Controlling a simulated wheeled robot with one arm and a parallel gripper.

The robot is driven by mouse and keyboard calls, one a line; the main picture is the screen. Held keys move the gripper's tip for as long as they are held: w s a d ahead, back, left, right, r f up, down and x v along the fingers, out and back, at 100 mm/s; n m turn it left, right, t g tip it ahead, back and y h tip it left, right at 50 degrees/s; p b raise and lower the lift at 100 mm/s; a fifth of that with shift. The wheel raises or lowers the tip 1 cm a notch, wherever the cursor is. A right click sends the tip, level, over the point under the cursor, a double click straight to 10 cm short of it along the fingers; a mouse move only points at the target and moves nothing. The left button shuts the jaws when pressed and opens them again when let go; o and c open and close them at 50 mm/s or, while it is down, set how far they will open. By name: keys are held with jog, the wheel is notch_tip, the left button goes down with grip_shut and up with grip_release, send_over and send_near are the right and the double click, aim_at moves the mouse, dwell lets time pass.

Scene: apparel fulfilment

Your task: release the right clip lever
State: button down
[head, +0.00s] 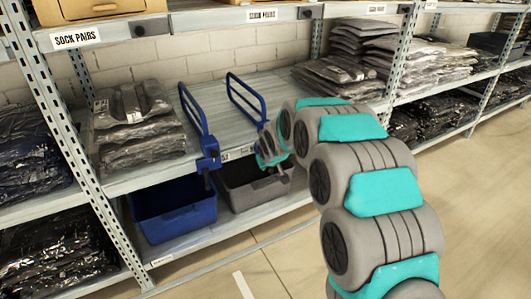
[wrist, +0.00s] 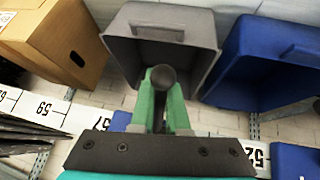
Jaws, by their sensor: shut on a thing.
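The right blue wire divider (head: 248,98) stands upright on the middle shelf, and its clip at the shelf's front edge is mostly hidden by my arm. My gripper (wrist: 163,100) is at that clip, with its green fingers closed around a dark grey round-ended lever (wrist: 163,76). In the head view my gripper (head: 273,160) shows only in part at the shelf edge. The left blue divider (head: 195,115) stands to the left with its clip (head: 208,153) on the shelf edge and a dark lever hanging below it.
A blue bin (head: 175,218) and a grey bin (head: 245,195) stand on the lower shelf beneath the clips. A cardboard box (wrist: 55,40) shows beside the grey bin in the wrist view. Bagged garments (head: 130,125) lie left of the dividers. The shelf between the dividers is bare.

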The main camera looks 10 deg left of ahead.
jog(key=shift+s+d+r+n+g+h+p, duration=0.1)
jog(key=shift+s+d+r+g+h+p, duration=0.1)
jog(key=shift+g+h+p, duration=0.25)
jog(key=shift+s+d+r+n+g+h+p, duration=0.15)
jog(key=shift+s+g+h+p, duration=0.15)
jog(key=shift+g+p, duration=0.35)
jog(key=shift+s+d+r+n+g+h+p, duration=0.15)
jog(key=shift+g+h+p, duration=0.25)
jog(key=shift+g, duration=0.2)
jog(key=shift+a, duration=0.1)
jog(key=c, duration=0.9)
grip_release()
jog(key=v, duration=0.6)
jog(key=shift+r+b, duration=0.25)
jog(key=shift+b, duration=0.05)
jog(key=shift+s+r, duration=0.25)
jog(key=shift+r, duration=0.3)
